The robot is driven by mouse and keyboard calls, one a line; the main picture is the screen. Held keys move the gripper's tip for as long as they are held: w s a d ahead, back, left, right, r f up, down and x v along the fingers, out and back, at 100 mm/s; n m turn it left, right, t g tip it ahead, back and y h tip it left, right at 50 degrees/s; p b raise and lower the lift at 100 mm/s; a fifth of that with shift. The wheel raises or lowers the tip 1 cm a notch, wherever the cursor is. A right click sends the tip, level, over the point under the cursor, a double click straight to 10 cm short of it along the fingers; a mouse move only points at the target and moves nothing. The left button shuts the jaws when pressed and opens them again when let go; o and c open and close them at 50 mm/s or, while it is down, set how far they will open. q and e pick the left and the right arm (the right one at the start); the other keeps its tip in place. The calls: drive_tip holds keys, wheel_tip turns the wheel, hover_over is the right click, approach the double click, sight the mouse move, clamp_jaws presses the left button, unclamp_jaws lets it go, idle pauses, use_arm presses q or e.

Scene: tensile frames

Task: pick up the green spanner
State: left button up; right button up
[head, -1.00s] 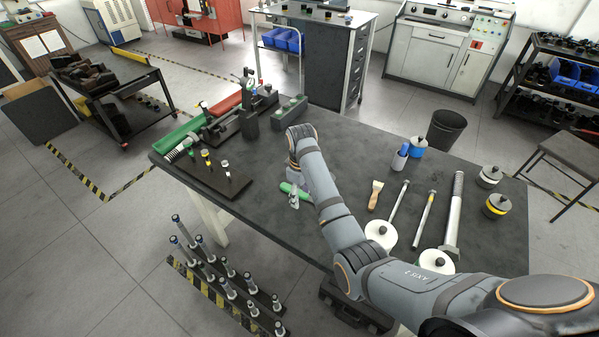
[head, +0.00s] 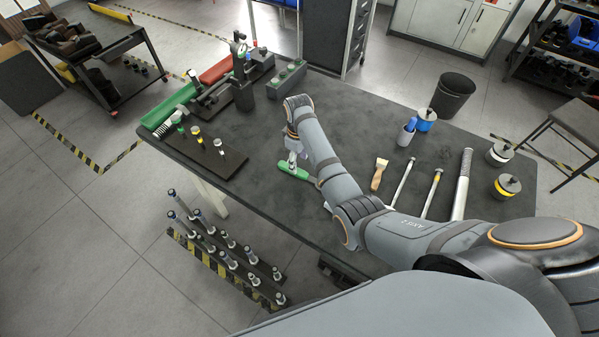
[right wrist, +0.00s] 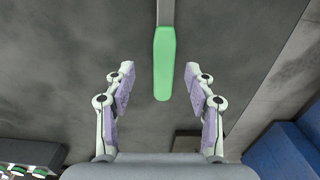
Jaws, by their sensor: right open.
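The green spanner (head: 296,171) lies on the dark table top, with its green handle showing beside my right gripper and part of it hidden by my arm. In the right wrist view, its green handle (right wrist: 164,65) runs from the upper middle between the fingers, with a grey shaft leading out of the top edge. My right gripper (head: 292,157) is open, one finger on each side of the handle in the right wrist view (right wrist: 159,70), apart from it. My left gripper is not in view.
A brush (head: 379,174), long metal tools (head: 463,183) and round canisters (head: 506,187) stand or lie on the right of the table. A dark block with pegs (head: 205,152) and a fixture are on the left. Bare table surrounds the spanner's left side.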

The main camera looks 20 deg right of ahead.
sight(303, 175)
drive_tip(key=f, duration=0.4)
drive_tip(key=shift+s+a, duration=0.2)
drive_tip(key=shift+a, duration=0.1)
drive_tip(key=shift+w+f, duration=0.1)
drive_tip(key=shift+f, duration=0.2)
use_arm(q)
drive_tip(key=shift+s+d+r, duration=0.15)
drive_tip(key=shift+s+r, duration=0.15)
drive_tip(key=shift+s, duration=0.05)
use_arm(e)
drive_tip(key=shift+r, duration=0.1)
clamp_jaws()
